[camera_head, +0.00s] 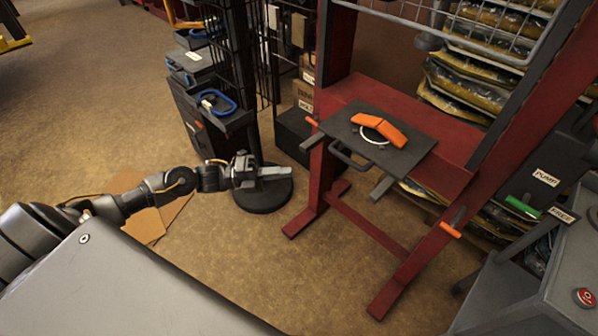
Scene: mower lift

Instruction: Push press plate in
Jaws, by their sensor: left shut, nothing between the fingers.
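The press plate (401,153) is a dark grey flat plate on the red press frame (395,97). It juts out past the front of the frame, with a dark loop handle (350,158) on its near edge. An orange curved part with a pale ring (381,130) lies on the plate. My left gripper (287,171) is shut and empty, to the left of the plate and apart from it, pointing right. In the picture it overlaps the round black base (266,192) of a stand. My right gripper is not in view.
A grey console (560,285) with a red button stands at lower right. Stacked bags (480,80) are behind.

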